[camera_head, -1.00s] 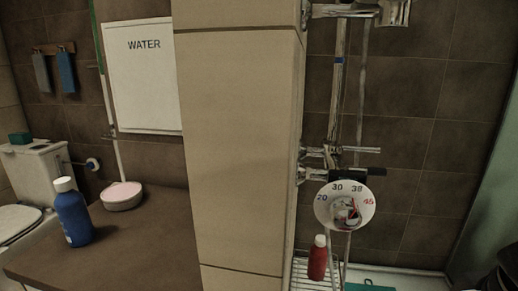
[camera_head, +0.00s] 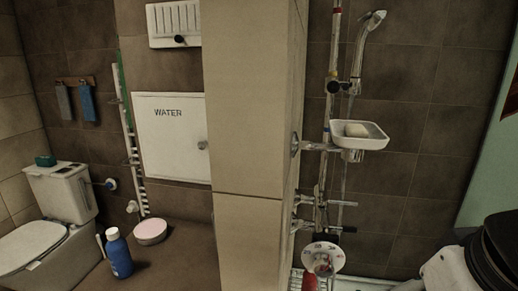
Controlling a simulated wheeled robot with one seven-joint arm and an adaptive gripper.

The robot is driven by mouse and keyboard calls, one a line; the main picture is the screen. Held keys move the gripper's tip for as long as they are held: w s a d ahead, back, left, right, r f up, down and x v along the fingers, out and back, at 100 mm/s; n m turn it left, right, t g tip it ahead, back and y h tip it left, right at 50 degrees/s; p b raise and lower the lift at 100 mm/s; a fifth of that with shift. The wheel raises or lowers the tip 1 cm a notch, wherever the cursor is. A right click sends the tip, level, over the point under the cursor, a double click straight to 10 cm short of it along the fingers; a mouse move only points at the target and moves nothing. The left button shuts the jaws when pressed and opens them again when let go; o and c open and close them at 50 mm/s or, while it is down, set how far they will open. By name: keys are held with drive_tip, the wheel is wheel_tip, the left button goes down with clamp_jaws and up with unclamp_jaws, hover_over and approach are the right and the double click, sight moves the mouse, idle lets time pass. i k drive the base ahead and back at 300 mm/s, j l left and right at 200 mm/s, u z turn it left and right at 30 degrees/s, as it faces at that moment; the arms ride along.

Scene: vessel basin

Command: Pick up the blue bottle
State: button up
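The blue bottle (camera_head: 119,256) with a white cap stands upright on a brown surface (camera_head: 180,262) at the lower left. A round container (camera_head: 150,232) with a pinkish top is just behind it to the right. Part of my own arm (camera_head: 484,262), black and white, shows at the lower right edge, far from the bottle. My gripper's fingers are not in the picture.
A tiled pillar (camera_head: 250,150) stands between the bottle's side and the shower side. A toilet (camera_head: 50,215) is at the left. A soap dish (camera_head: 357,135) and a round dial (camera_head: 323,258) hang on the shower fittings.

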sight(117, 248)
drive_tip(key=k+j+u, duration=0.15)
drive_tip(key=u, duration=1)
drive_tip(key=i+j+z, duration=0.15)
drive_tip(key=i+j, duration=0.3)
drive_tip(key=i+j+z, duration=0.1)
drive_tip(key=i+j, duration=0.3)
drive_tip(key=i+j+z, duration=0.15)
drive_tip(key=i+j, duration=0.2)
drive_tip(key=j, duration=0.3)
